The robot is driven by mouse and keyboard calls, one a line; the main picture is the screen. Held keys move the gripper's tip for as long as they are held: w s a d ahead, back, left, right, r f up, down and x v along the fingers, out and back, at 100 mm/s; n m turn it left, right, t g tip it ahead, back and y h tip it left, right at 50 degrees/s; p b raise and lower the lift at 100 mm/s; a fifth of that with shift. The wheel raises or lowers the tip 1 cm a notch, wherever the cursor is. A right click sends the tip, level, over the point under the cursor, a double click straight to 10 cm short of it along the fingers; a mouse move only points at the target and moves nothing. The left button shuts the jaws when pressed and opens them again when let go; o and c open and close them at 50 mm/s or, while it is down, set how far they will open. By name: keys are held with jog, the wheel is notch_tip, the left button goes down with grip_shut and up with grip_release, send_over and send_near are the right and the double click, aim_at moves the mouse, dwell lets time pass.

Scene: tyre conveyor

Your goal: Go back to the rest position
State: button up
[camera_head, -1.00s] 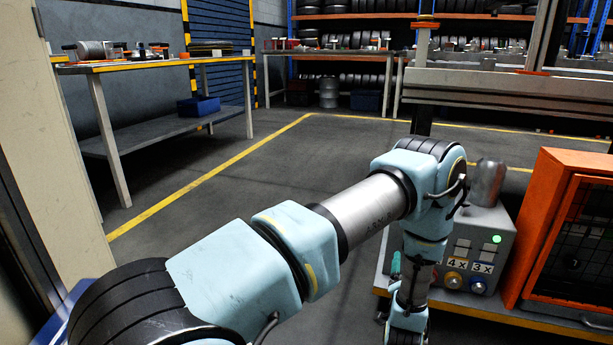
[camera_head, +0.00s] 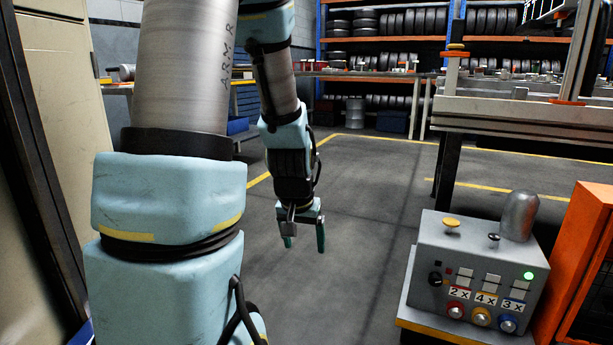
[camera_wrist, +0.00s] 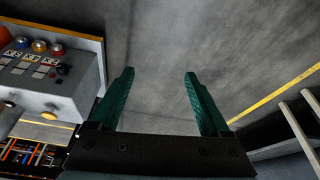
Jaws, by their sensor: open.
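My gripper (camera_head: 305,240) hangs pointing down over the open floor in the head view, left of the control box. In the wrist view my gripper (camera_wrist: 160,100) shows two green fingers spread apart, with bare floor between them and nothing held. My arm is folded upright on the left side of the head view, with its forearm coming down to the gripper.
A grey control box (camera_head: 470,265) with a green light, knobs and labels 2x, 4x, 3x stands at lower right. It also shows in the wrist view (camera_wrist: 50,80). An orange frame (camera_head: 580,260) is beside it. A conveyor (camera_head: 530,110) stands behind. The middle floor is clear.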

jog(key=s+a+r+n+g, duration=0.2)
jog(key=s+a+r, duration=0.1)
jog(key=s+a, duration=0.4)
notch_tip(320, 180, up, 38)
jog(key=d+p, duration=0.1)
jog(key=p, duration=3.7)
jog(key=shift+s+y, duration=0.35)
jog(key=shift+y, duration=0.05)
